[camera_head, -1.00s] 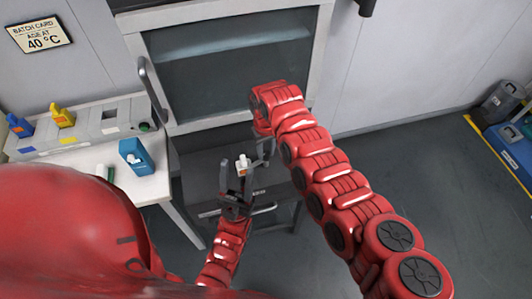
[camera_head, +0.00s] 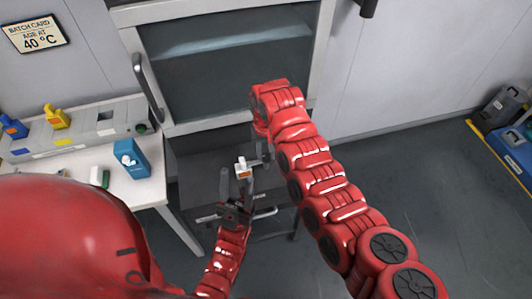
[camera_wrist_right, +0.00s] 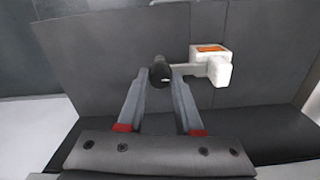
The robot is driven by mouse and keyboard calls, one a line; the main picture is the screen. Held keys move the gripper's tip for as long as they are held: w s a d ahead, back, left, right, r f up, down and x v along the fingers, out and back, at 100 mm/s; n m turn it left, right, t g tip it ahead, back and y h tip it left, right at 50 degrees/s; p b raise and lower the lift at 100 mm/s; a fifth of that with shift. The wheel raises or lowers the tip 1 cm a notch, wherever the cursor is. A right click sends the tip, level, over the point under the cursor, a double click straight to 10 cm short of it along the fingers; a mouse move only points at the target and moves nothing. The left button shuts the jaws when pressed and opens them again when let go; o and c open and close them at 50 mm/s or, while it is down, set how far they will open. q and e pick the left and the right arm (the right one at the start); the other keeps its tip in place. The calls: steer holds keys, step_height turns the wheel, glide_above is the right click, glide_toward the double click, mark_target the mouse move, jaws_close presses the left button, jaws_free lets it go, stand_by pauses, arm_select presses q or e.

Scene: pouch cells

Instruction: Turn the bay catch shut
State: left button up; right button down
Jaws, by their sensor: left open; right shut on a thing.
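A white block with an orange label (camera_wrist_right: 208,58) shows in the right wrist view, joined by a short white arm to a round black knob (camera_wrist_right: 160,70). I take this to be the bay catch; it stands in front of dark grey panels. My right gripper (camera_wrist_right: 160,82) is shut on the black knob. In the head view the white block (camera_head: 243,169) is just left of my right gripper (camera_head: 264,158). My left gripper (camera_head: 237,184) is open below and around the block's lower side; whether it touches is unclear.
A grey cabinet with a dark window (camera_head: 240,75) stands behind, above a dark grey bay (camera_head: 205,172) with a bar handle. At left, a white table (camera_head: 145,187) carries a blue carton (camera_head: 131,158) and a grey rack (camera_head: 75,135).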

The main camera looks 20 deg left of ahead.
mark_target(266, 155)
steer(key=c, duration=0.6)
jaws_free()
steer(key=shift+o, duration=0.2)
steer(key=shift+r, duration=0.1)
steer(key=shift+r, duration=0.4)
step_height(266, 155, up, 16)
steer(key=b, duration=0.2)
steer(key=shift+r, duration=0.25)
